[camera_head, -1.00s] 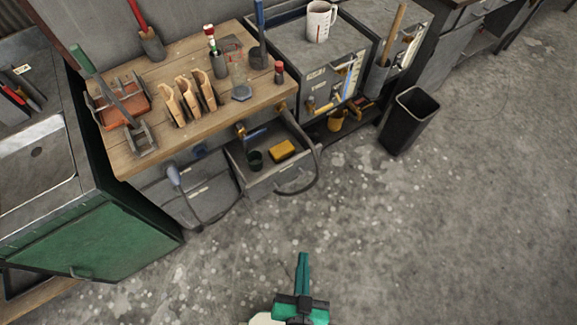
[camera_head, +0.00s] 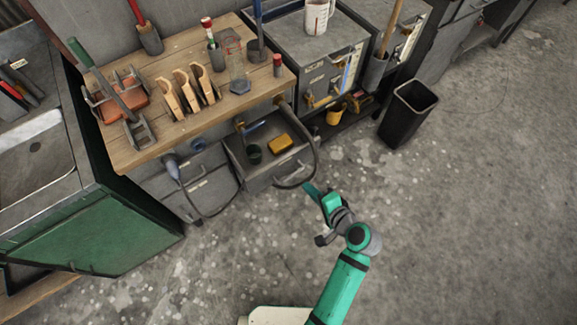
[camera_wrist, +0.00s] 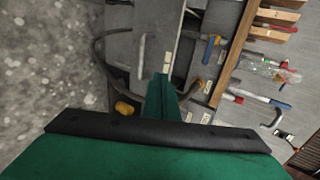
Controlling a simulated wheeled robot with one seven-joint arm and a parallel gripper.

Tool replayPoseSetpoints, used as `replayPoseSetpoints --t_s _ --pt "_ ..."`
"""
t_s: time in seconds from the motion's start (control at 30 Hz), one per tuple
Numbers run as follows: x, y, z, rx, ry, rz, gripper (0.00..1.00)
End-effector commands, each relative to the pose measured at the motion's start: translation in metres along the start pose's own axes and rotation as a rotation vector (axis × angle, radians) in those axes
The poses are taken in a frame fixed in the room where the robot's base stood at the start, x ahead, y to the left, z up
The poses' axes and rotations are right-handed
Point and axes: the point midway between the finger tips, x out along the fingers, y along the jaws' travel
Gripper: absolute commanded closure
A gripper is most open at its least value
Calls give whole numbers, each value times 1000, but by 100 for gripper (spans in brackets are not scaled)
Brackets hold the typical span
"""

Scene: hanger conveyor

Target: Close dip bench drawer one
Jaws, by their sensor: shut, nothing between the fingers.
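The dip bench drawer (camera_head: 262,178) stands pulled out below the wooden bench top (camera_head: 150,142). A yellow block (camera_head: 280,143) and a dark green cup (camera_head: 254,154) lie inside it. My gripper (camera_head: 308,187) is shut and empty, with its green fingertips just off the drawer's front right corner, beside a grey hose (camera_head: 316,165). I cannot tell whether the tips touch anything. In the wrist view my shut fingers (camera_wrist: 161,82) point at the bench, whose grey panels and a bar handle (camera_wrist: 142,52) show ahead. My gripper body hides the lower part.
A black bin (camera_head: 408,112) stands right of the bench. A second hose (camera_head: 187,190) hangs at the left front. A grey cabinet (camera_head: 312,75) is right of the bench top, and a green cabinet (camera_head: 110,235) is at left. The speckled floor in front is clear.

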Motion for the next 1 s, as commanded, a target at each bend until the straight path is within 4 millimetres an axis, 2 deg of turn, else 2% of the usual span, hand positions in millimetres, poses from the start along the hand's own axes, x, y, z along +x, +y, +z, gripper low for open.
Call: replayPoseSetpoints --t_s 0.23,0.7,1.0 --pt "17 -6 0 12 -21 -11 100" --pt "102 -6 2 10 -20 -9 100" --pt "131 -24 1 10 -18 -10 100"
